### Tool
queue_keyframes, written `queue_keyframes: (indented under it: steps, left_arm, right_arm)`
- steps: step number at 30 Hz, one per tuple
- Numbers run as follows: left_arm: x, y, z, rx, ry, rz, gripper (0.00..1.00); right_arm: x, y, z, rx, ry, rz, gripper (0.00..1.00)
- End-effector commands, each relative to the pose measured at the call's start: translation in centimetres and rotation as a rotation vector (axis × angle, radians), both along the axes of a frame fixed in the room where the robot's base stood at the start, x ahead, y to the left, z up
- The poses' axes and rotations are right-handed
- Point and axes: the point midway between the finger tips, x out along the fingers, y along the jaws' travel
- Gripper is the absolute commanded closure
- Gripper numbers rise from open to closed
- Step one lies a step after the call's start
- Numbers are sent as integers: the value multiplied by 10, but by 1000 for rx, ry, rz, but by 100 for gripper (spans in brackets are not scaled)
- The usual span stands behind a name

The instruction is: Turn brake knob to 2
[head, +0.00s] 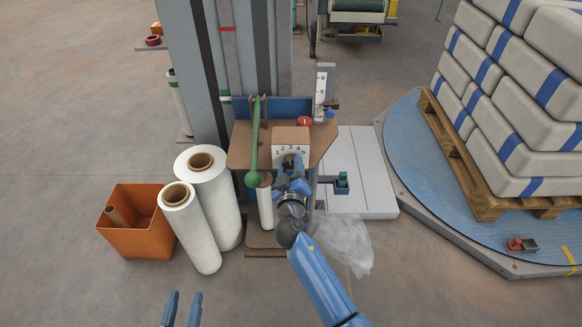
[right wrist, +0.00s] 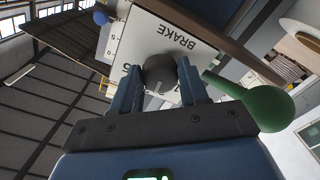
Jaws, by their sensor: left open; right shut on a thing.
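The brake knob (right wrist: 160,74) is dark and round, on a white plate (right wrist: 155,38) marked BRAKE in the right wrist view. My right gripper (right wrist: 160,84) is shut on the knob, one finger on each side. My left gripper (head: 181,308) is open and empty at the bottom, over the floor, far from the knob.
A green lever with a ball end (head: 252,179) stands just left of the plate. A red button (head: 304,121) sits behind it. White film rolls (head: 209,195) and an orange bin (head: 135,240) stand left. Stacked sacks on a pallet (head: 475,190) stand right.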

Motion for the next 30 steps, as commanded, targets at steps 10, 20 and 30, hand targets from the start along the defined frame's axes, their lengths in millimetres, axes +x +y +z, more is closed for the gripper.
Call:
queue_keyframes:
  steps: [10,20,30]
  left_arm:
    - [0,0,2,0,0,0,57]
    - [0,0,4,0,0,0,57]
    - [0,0,5,0,0,0,57]
  right_arm:
    - [0,0,0,-237,0,1,87]
    - [0,0,1,-378,0,1,87]
    - [0,0,0,-400,0,1,87]
